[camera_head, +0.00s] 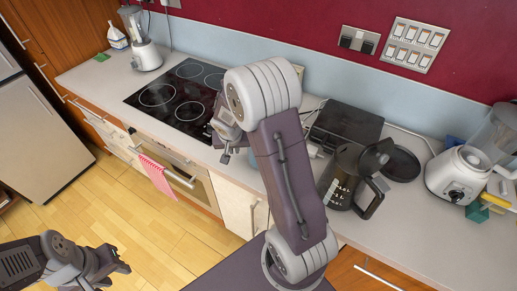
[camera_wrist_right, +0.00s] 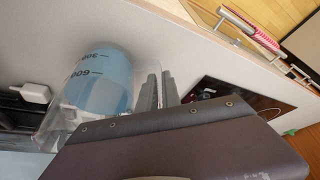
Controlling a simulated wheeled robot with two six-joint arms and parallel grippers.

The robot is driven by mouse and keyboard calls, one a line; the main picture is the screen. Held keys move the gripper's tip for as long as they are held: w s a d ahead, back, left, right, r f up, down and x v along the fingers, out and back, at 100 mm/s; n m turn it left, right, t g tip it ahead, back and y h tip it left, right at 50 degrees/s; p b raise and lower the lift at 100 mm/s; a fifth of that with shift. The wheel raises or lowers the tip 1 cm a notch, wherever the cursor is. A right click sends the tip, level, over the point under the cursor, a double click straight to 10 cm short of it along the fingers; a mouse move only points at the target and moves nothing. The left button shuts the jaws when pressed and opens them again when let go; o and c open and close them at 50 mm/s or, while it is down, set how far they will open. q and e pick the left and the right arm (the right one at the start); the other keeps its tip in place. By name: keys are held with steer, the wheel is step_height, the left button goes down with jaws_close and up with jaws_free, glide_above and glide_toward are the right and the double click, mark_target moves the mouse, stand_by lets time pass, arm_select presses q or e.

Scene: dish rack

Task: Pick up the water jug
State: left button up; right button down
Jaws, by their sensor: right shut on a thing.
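The water jug (camera_wrist_right: 100,85) is clear, holds blue water and has printed volume marks; it shows in the right wrist view, just left of the fingers. In the head view it is mostly hidden behind my right arm. My right gripper (camera_wrist_right: 158,92) is shut on the jug, at its side facing the fingers; the exact grip point is hard to see. In the head view my right gripper (camera_head: 227,145) is over the counter's front part, by the stove. My left gripper (camera_head: 118,265) is low at the left, over the floor, away from the jug; its jaws are unclear.
The black stove (camera_head: 180,100) lies left of my right gripper. A dark-lidded pitcher (camera_head: 342,185) stands right of my right arm, with a black appliance (camera_head: 345,125) behind it. A white blender base (camera_head: 455,175) is at the far right. A red towel (camera_head: 157,176) hangs on the oven handle.

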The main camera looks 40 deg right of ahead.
steer(key=shift+r, duration=0.1)
stand_by(0.7)
steer(key=shift+w+d+r+p, duration=0.15)
steer(key=shift+r+p, duration=0.15)
steer(key=shift+r, duration=0.3)
steer(key=r, duration=0.3)
steer(key=shift+s+d+r+p, duration=0.1)
steer(key=shift+s+p, duration=0.15)
steer(key=shift+p, duration=0.05)
steer(key=s+d+r, duration=0.2)
steer(key=s, duration=0.1)
steer(key=s+d+r, duration=0.2)
steer(key=s, duration=0.1)
steer(key=s+d+r+p, duration=0.1)
steer(key=s+d+r, duration=0.1)
steer(key=s, duration=0.1)
steer(key=shift+d+r, duration=0.2)
steer(key=shift+d, duration=0.2)
